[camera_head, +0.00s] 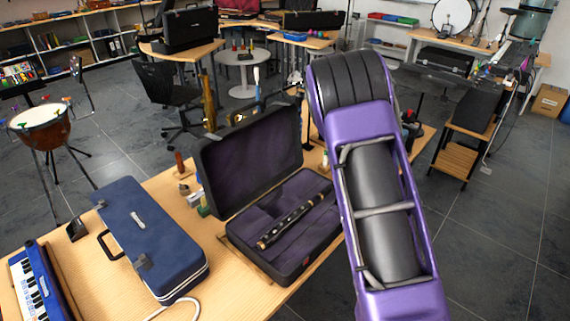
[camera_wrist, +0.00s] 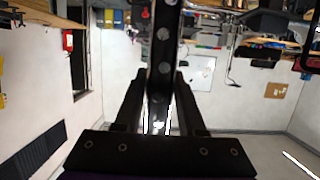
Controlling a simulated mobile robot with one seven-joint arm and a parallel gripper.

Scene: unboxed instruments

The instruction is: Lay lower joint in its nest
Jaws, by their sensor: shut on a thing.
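In the wrist view my gripper (camera_wrist: 157,76) has its two dark fingers on either side of a long black joint with round silver keys (camera_wrist: 163,40), and is shut on it. The joint runs up out of the top of that view. In the head view my arm hides the gripper, and I cannot clearly make out the held joint there. The open black case (camera_head: 285,278) stands on the wooden table with its lid raised at the back. Another black woodwind piece with pale bands (camera_head: 292,222) lies diagonally in its dark purple lining. The case's right end is partly behind my arm.
A closed blue case (camera_head: 150,238) lies left of the open case, with a blue keyboard (camera_head: 38,285) further left. Small items stand behind, near a gold saxophone (camera_head: 208,100). A timpani (camera_head: 40,125) stands on the floor at left. Grey floor is open at right.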

